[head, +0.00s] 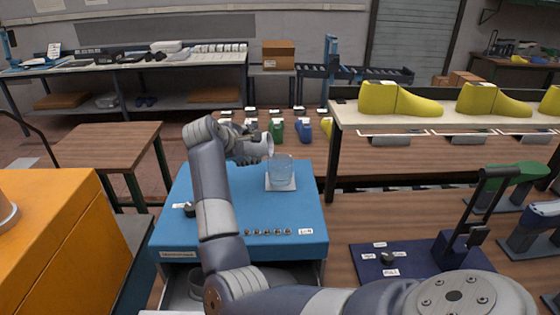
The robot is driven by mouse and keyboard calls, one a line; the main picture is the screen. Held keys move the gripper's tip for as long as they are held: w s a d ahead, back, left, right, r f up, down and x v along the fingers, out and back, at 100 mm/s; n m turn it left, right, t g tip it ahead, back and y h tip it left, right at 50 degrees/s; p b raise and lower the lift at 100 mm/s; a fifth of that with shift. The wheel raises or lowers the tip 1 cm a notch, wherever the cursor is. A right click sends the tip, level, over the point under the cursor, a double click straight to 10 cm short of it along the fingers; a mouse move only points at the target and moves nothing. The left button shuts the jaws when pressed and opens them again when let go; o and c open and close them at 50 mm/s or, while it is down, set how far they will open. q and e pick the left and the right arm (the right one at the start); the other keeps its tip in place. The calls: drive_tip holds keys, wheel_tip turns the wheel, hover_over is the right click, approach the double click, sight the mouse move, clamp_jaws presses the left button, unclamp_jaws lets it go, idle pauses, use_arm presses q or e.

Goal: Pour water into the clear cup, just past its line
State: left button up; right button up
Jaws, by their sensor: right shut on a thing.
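The clear cup (281,174) stands upright on a white square pad (282,186) on the blue-topped workstation (262,211). My right gripper (246,150) is shut on a pale grey pouring vessel (261,146). The vessel is tilted, with its open end toward the right, above and just left of the cup's rim. My gripper's fingers hide part of the vessel. The cup's line and any water level are too small to tell, and I cannot make out a stream. My left gripper is not in view.
A small dark knob-like item (189,209) sits on the blue top's left side, and a row of small round parts (268,232) lies along its front. A shelf with yellow shoe lasts (398,99) stands to the right. An orange cabinet (62,245) is at left.

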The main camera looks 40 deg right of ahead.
drive_tip(key=shift+s+d+r+m+t+y, duration=0.15)
drive_tip(key=shift+s+d+r+m+t, duration=0.05)
drive_tip(key=shift+r, duration=0.25)
drive_tip(key=shift+s+d+r+m+t+y, duration=0.15)
drive_tip(key=shift+r+m+t, duration=0.05)
drive_tip(key=shift+r, duration=0.25)
idle(0.8)
drive_tip(key=shift+r+b, duration=0.25)
drive_tip(key=shift+b, duration=0.1)
drive_tip(key=shift+f+m+t+y+b, duration=0.2)
drive_tip(key=shift+m+t+y+b, duration=0.15)
drive_tip(key=shift+b, duration=0.65)
drive_tip(key=r+p, duration=0.1)
drive_tip(key=p, duration=0.2)
drive_tip(key=shift+w+a+r, duration=0.1)
drive_tip(key=shift+w+r, duration=0.05)
drive_tip(key=shift+w, duration=0.05)
drive_tip(key=f, duration=0.1)
drive_tip(key=f+n+g+h, duration=0.1)
drive_tip(key=w+a+f, duration=0.1)
drive_tip(key=shift+f+n+g+h+b, duration=0.3)
drive_tip(key=shift+n+g+h+b, duration=0.05)
drive_tip(key=shift+w, duration=0.1)
drive_tip(key=shift+r+n+g+h+b, duration=0.15)
drive_tip(key=shift+n+g+h+b, duration=0.25)
drive_tip(key=shift+b, duration=0.25)
drive_tip(key=shift+r+n+h+b, duration=0.25)
drive_tip(key=shift+n+h+b, duration=0.05)
drive_tip(key=shift+n+b, duration=0.15)
drive_tip(key=shift+g, duration=0.3)
